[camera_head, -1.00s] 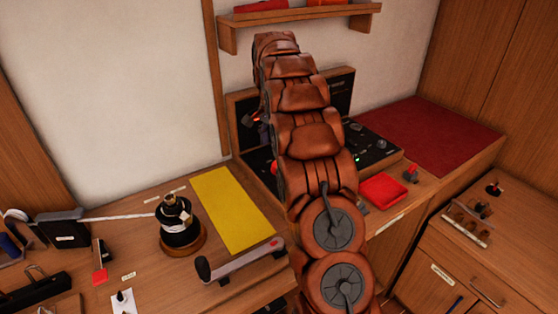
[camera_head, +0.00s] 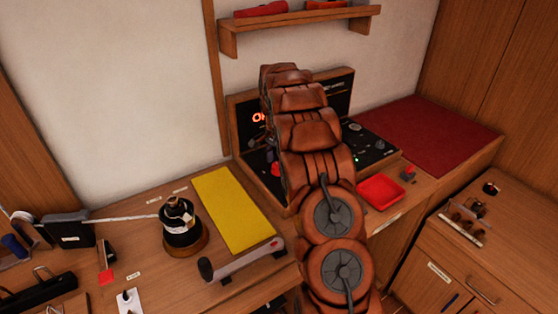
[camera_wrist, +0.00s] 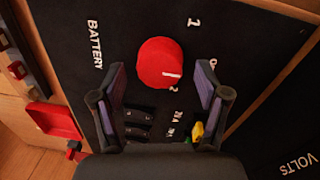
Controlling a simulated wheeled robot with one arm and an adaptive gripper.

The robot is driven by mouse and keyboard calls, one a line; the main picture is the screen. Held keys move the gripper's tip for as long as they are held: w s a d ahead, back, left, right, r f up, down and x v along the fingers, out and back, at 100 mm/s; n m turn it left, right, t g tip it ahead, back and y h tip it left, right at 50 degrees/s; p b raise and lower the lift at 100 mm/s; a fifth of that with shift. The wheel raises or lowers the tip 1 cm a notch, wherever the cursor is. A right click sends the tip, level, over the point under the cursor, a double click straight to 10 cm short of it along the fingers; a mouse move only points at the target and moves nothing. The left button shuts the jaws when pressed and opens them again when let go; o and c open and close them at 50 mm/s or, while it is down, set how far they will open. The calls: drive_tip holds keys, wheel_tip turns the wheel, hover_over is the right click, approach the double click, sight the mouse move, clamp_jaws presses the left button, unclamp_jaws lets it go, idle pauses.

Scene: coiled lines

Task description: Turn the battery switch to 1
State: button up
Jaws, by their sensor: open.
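The battery switch is a round red knob (camera_wrist: 158,64) on a black panel (camera_wrist: 125,20) in the wrist view. A white mark lies on its lower right part. The word BATTERY stands left of it; a 1 is at its upper right, a 2 just below right, and another label, partly cut, at right. My gripper (camera_wrist: 162,78) is open, with one finger on each side below the knob. I cannot tell whether the fingers touch it.
A red tray (camera_head: 381,192) stands right of my arm. A yellow mat (camera_head: 232,208), a dark spool-like item (camera_head: 180,222) on a wooden base and a grey lever-like tool (camera_head: 245,259) are on the left bench. A dark red mat (camera_head: 425,137) lies at the back right.

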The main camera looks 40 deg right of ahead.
drive_tip(key=shift+f, duration=0.3)
drive_tip(key=c, duration=1.2)
